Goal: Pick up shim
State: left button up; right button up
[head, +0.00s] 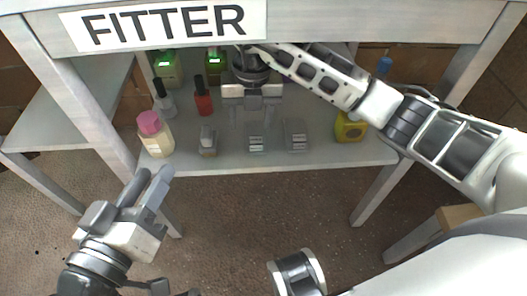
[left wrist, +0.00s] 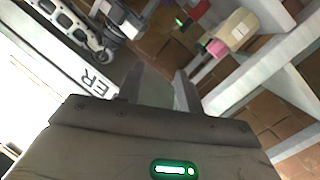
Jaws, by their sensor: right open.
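Several small grey metal pieces sit along the shelf front: a left one with an upright knob (head: 207,142), a ridged middle one (head: 256,144) and a ridged right one (head: 296,138). I cannot tell which of them is the shim. My right gripper (head: 253,118) is open, pointing down over the shelf behind the middle piece, with nothing visible between its fingers. My left gripper (head: 153,181) is open and empty in front of the shelf's left end. Its spread fingers also show in the left wrist view (left wrist: 158,88).
A pink-capped bottle (head: 156,138), a red bottle (head: 203,98), a grey bottle (head: 164,101) and green bottles (head: 167,68) stand on the left of the shelf (head: 230,163). A yellow item (head: 350,128) is at the right. The FITTER board (head: 165,24) hangs above.

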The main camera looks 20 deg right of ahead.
aim_at(256, 133)
jog(key=shift+w+d+h, duration=0.3)
jog(key=shift+w+d, duration=0.05)
jog(key=shift+d, duration=0.1)
jog(key=shift+d+f+b, duration=0.15)
jog(key=shift+f+b, duration=0.15)
notch_tip(256, 133, down, 6)
jog(key=shift+r+b, duration=0.25)
jog(key=shift+b, duration=0.9)
jog(key=shift+f, duration=0.45)
pick_arm(q)
jog(key=r+t, duration=0.1)
jog(key=w+r+m+t, duration=0.1)
jog(key=r+t+h, duration=0.1)
jog(key=shift+w+a+r+m, duration=0.15)
jog(key=shift+w+r+m, duration=0.1)
jog(key=shift+w+m, duration=0.1)
pick_arm(e)
jog(key=c, duration=0.7)
